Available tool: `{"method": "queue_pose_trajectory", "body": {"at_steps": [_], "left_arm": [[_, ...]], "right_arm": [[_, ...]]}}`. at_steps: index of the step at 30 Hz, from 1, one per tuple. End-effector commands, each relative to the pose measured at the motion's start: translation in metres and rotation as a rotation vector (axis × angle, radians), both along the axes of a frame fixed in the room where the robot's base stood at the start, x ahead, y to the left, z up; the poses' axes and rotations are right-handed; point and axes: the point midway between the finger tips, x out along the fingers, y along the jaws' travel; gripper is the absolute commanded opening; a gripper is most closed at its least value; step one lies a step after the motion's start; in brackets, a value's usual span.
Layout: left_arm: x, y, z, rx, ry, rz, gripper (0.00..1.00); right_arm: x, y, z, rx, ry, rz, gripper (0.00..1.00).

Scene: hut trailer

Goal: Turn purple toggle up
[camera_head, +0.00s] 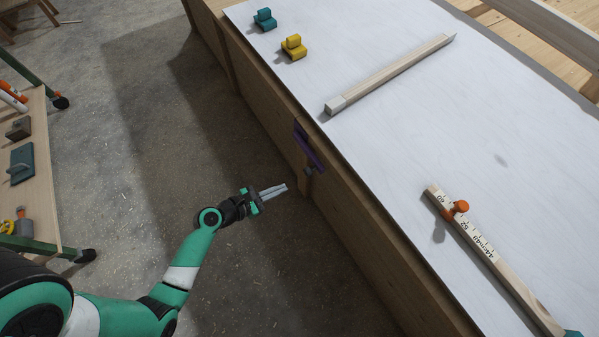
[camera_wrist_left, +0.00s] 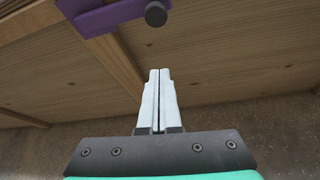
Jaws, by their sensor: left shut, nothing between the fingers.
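The purple toggle (camera_head: 308,148) is mounted on the wooden side of the workbench, just below the white top's edge, with a dark round knob (camera_head: 310,170) at its lower end. In the left wrist view the purple toggle (camera_wrist_left: 108,14) is at the top, and its dark knob (camera_wrist_left: 155,14) points toward the camera. My left gripper (camera_head: 286,187) is shut and empty, to the left of the knob and apart from it. In the left wrist view the closed fingertips (camera_wrist_left: 160,72) are below the knob. My right gripper is not in view.
The white bench top (camera_head: 430,110) carries a teal block (camera_head: 265,19), a yellow block (camera_head: 293,47), a wooden bar (camera_head: 390,73) and a ruler-marked bar (camera_head: 480,245) with an orange knob (camera_head: 460,207). A wheeled cart (camera_head: 38,170) stands at the left. The floor between is clear.

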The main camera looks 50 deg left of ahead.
Motion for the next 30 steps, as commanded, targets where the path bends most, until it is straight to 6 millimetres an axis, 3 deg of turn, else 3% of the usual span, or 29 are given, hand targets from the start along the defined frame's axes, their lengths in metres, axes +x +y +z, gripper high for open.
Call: {"method": "queue_pose_trajectory", "body": {"at_steps": [11, 13, 18, 30], "left_arm": [[0.074, -0.005, -0.041, 0.002, -0.004, -0.004, 0.00], [0.073, -0.007, -0.018, 0.004, -0.005, -0.003, 0.00], [0.075, -0.010, 0.000, 0.002, -0.003, -0.002, 0.00], [0.074, -0.011, 0.005, 0.000, -0.001, 0.001, 0.00]], "right_arm": [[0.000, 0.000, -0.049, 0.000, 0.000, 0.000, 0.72], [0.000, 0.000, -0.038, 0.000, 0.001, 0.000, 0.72], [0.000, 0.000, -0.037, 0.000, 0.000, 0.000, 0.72], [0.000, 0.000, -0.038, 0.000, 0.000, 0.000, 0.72]]}}
